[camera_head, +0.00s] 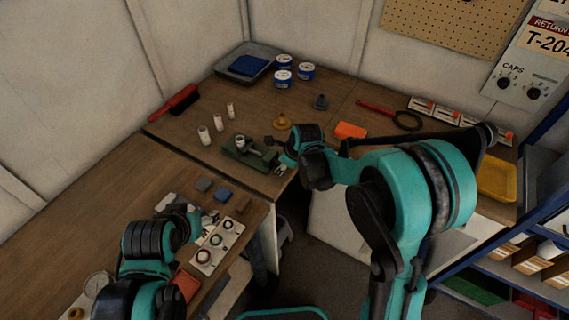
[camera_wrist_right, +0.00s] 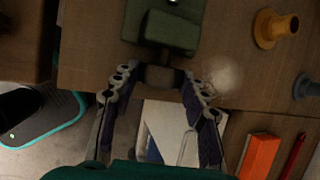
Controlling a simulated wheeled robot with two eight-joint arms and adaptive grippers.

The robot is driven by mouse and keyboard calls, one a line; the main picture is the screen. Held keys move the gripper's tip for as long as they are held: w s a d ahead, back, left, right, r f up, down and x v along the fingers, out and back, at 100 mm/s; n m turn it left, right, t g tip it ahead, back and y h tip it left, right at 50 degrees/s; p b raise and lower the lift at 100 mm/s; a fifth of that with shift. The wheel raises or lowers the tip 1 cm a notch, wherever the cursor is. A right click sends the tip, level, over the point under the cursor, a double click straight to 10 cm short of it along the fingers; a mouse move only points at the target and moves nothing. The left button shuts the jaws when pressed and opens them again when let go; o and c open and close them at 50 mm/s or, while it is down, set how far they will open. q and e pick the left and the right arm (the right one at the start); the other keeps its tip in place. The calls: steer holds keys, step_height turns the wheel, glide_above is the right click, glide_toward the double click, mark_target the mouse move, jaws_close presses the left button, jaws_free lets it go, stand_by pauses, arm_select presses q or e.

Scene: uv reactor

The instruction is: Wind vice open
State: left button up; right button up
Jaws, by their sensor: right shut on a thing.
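The green vice (camera_head: 246,152) sits on the back workbench near its front edge. In the right wrist view its green body (camera_wrist_right: 165,28) is at the top, with a dark round handle (camera_wrist_right: 160,77) sticking out toward me. My right gripper (camera_head: 281,169) is at the vice's front end; in its wrist view the fingers (camera_wrist_right: 158,80) are shut on the handle from both sides. The fingers partly hide the handle's sides. My left gripper (camera_head: 194,214) is low over the front-left bench, away from the vice; its fingers are too small to read.
White cylinders (camera_head: 204,135) and a yellow flanged piece (camera_head: 282,121) stand near the vice. An orange block (camera_head: 350,130) lies to the right. A panel with round dials (camera_head: 215,247) is beside my left gripper. Blue-lidded tubs (camera_head: 282,78) stand at the back.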

steer(key=o, duration=1.2)
steer(key=shift+c, duration=0.2)
steer(key=v, duration=1.2)
steer(key=shift+w, duration=0.1)
